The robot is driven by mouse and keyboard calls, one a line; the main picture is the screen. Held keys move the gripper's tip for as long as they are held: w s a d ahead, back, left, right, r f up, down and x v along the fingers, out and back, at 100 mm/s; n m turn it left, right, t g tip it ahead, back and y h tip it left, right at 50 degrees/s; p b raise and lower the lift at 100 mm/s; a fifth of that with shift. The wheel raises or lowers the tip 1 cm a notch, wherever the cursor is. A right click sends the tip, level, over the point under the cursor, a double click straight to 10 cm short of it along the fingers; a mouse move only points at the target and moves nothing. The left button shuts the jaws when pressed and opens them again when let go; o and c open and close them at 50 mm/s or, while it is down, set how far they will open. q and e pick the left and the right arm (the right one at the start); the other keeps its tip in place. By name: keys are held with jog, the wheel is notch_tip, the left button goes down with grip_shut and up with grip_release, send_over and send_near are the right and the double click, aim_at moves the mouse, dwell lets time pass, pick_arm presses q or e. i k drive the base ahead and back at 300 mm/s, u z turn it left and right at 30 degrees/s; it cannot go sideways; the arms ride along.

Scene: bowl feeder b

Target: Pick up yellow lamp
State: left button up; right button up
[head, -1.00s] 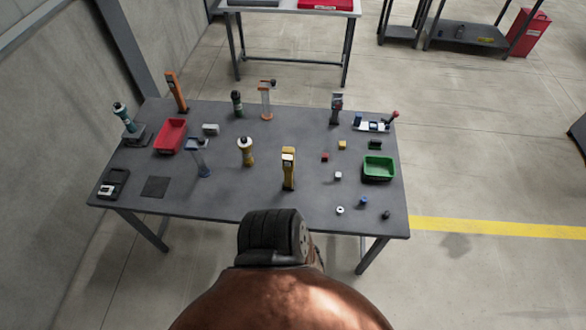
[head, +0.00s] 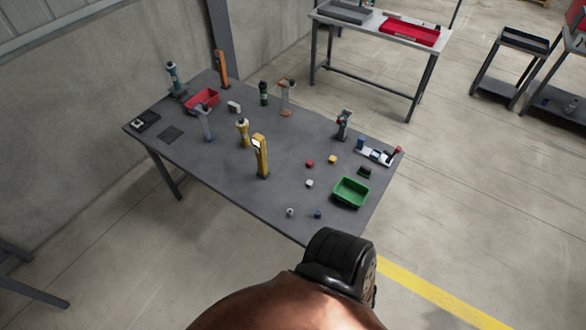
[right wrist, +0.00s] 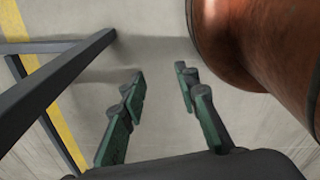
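Two yellow upright things stand on the grey table (head: 215,180) in the head view. One is a tall, slim, flat-sided yellow lamp (head: 262,160) with a pale panel near its top. The other is a shorter, rounded yellow torch-like thing (head: 243,137) with a dark knob, just behind and left of it. I cannot tell for sure which is the yellow lamp meant. My right gripper (right wrist: 158,75) shows in the right wrist view, its green-grey fingers apart with nothing between them, over the floor beside table legs. My left gripper is in neither view.
A green bin (head: 351,193), a red bin (head: 202,99), an orange upright thing (head: 221,68) and several small blocks share the table. Another table with a red tray (head: 410,32) stands behind. Open floor lies to the right. A wall runs along the left.

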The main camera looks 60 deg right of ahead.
aim_at(259, 141)
jog(key=k, duration=0.3)
jog(key=z, duration=0.85)
